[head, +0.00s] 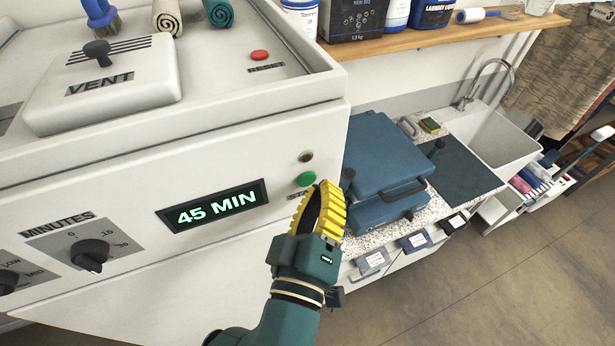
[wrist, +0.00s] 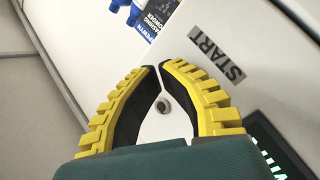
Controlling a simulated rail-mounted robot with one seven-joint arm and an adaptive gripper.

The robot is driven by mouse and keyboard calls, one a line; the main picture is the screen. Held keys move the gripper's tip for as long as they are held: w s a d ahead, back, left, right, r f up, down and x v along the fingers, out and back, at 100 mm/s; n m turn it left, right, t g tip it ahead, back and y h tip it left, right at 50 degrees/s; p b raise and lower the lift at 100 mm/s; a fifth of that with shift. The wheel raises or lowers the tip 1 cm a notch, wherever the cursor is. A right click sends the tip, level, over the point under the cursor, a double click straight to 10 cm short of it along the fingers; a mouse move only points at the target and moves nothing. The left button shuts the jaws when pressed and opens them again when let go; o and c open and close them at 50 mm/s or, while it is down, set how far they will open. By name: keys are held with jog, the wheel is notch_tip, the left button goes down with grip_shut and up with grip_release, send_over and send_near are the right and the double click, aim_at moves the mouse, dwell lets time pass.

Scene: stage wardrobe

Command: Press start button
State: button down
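The green start button (head: 307,179) is on the white front panel (head: 140,270), right of the lit "45 MIN" display (head: 212,205). My gripper (head: 328,186) is just right of the button in the head view, its yellow-ridged fingers pointing up; the gap to the panel is hard to judge. The START label (head: 297,195) is partly hidden by it. In the wrist view the fingertips (wrist: 159,65) come together with nothing visible between them. The START label (wrist: 217,54) lies right of the fingers there, and the green button is not visible, probably behind a finger.
A small dark round fitting (head: 306,157) sits above the button; a similar one (wrist: 162,104) shows between the fingers. A red button (head: 260,55) is on top, near the VENT lid (head: 110,85). A blue press (head: 385,165) stands on the counter at right.

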dwell(0.6)
jog(key=shift+w+a, duration=0.2)
jog(key=shift+w, duration=0.15)
jog(key=shift+w+a, duration=0.2)
jog(key=shift+w, duration=0.15)
dwell(0.4)
dwell(0.4)
jog(key=shift+s+d, duration=0.4)
jog(key=shift+s, duration=0.3)
jog(key=s, duration=0.1)
jog(key=s+d, duration=0.1)
jog(key=s, duration=0.1)
jog(key=s+d, duration=0.1)
jog(key=shift+s+d+p, duration=0.15)
jog(key=shift+s+p, duration=0.1)
jog(key=shift+p, duration=0.1)
jog(key=shift+d+r, duration=0.1)
jog(key=shift+r, duration=0.05)
dwell(0.4)
